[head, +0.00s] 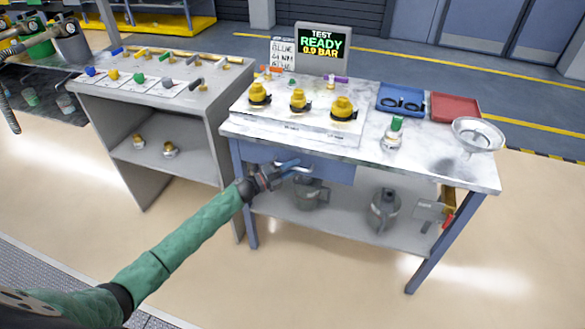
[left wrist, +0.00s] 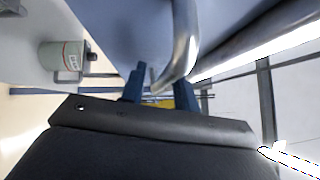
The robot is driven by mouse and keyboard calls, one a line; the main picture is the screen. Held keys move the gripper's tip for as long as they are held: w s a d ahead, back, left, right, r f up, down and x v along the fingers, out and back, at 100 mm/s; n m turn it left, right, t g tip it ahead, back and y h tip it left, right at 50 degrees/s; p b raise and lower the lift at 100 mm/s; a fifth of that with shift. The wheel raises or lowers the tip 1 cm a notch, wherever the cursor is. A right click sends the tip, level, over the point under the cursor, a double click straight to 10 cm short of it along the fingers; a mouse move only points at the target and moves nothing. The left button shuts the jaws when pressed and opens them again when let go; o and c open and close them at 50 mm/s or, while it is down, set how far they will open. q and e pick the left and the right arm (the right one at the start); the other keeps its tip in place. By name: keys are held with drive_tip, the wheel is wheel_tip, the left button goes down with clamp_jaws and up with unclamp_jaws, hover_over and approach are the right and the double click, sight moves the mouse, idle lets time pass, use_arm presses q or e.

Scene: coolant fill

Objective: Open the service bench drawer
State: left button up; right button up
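The service bench (head: 470,165) has a blue drawer (head: 335,171) under its marble top, at the left half. The drawer front looks flush, so it appears shut. Its curved metal handle (left wrist: 184,45) shows close up in the left wrist view. My left gripper (head: 285,169) is in front of the drawer at the handle. In the left wrist view my two blue fingers (left wrist: 160,88) stand apart, with the handle's lower bend between or just beyond them; I cannot tell whether they touch it. My right gripper is not in view.
A lower shelf (head: 345,228) holds metal jugs (head: 384,208). A grey bench (head: 205,115) stands left. Floor in front is clear.

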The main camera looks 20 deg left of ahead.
use_arm(q)
clamp_jaws()
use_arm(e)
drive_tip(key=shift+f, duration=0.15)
use_arm(q)
drive_tip(key=shift+s, duration=0.1)
